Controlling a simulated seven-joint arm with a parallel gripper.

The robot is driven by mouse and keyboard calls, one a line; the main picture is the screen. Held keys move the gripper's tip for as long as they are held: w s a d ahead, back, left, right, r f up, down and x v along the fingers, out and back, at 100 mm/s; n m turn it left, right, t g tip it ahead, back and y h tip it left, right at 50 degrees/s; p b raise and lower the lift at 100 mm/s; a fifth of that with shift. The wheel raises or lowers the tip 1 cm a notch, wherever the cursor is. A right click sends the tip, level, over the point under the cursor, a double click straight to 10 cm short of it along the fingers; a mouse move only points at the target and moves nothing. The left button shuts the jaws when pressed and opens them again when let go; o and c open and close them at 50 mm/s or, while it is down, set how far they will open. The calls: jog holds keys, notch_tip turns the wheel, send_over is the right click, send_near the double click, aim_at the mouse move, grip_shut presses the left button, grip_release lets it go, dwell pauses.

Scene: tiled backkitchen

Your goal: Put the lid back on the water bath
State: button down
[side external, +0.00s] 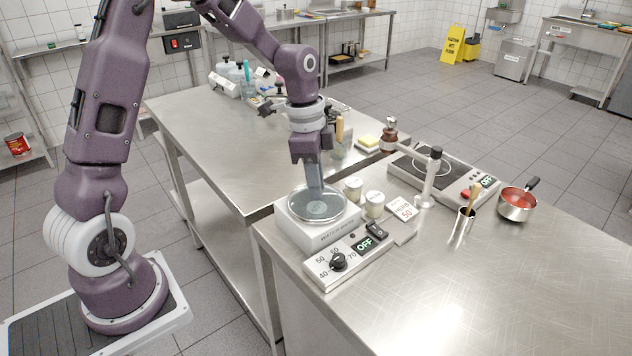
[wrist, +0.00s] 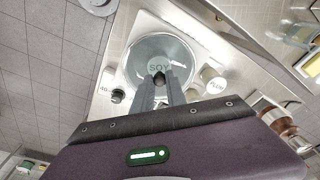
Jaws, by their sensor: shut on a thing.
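The water bath (side external: 302,236) is a white box with a round top opening, standing at the near left corner of the right steel table. Its control panel has a black dial (side external: 338,261) and a display reading OFF. A round clear lid (side external: 330,214) with a metal rim lies level over the opening; it also shows in the wrist view (wrist: 143,50), with SOY lettering visible through it. My gripper (side external: 317,188) points straight down and is shut on the lid's dark knob (wrist: 158,77). I cannot tell whether the rim touches the bath all round.
Behind are a hotplate (side external: 460,184), a metal cup (side external: 464,222) and a red-filled pan (side external: 516,204). The table's front right is clear.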

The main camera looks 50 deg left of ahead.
jog(key=c, duration=0.8)
grip_release()
jog(key=shift+r, duration=3.5)
grip_shut()
jog(key=shift+f, duration=0.3)
